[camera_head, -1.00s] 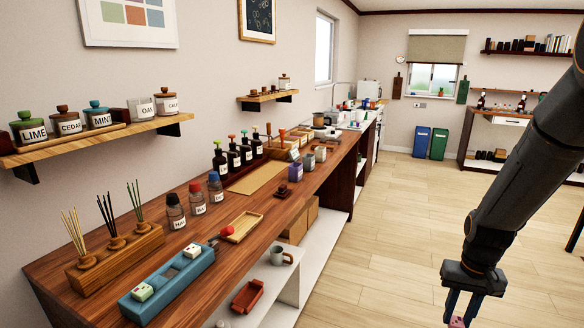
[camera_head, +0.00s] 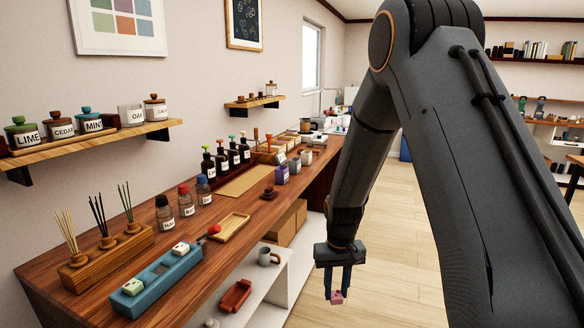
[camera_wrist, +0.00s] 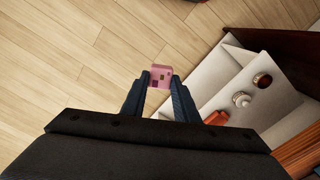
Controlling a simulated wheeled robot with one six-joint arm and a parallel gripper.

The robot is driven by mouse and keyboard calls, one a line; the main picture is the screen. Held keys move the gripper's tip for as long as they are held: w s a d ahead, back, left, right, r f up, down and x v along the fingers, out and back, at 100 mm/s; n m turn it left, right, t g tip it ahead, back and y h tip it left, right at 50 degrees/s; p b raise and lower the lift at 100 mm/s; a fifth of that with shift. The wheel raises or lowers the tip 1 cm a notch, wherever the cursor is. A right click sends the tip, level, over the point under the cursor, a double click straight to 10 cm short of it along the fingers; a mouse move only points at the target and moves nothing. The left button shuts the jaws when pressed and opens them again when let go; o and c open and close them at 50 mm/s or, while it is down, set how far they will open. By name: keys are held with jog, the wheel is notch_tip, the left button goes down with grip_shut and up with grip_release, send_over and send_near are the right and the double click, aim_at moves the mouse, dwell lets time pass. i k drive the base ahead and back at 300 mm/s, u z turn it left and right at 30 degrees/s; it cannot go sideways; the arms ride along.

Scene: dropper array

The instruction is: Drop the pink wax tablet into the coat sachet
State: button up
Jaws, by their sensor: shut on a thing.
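The pink wax tablet (camera_head: 337,297) hangs between the fingertips of my gripper (camera_head: 334,283), which is shut on it. It also shows in the wrist view (camera_wrist: 161,76), with small dark marks on its face. My gripper is over the floor, to the right of the bench front and apart from it. On the bench, a small purple holder (camera_head: 281,175), a grey one (camera_head: 294,166) and a pale one (camera_head: 306,158) stand in a row. Their labels are too small to read, so I cannot tell which is the coat sachet.
The wooden bench (camera_head: 222,250) carries a blue tray (camera_head: 150,285) with pale tablets, reed diffusers, bottles and a small wooden tray (camera_head: 233,217). The floor right of the bench is clear.

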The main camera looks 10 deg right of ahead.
aim_at(294, 172)
jog(key=u, duration=0.05)
jog(key=i, duration=1.55)
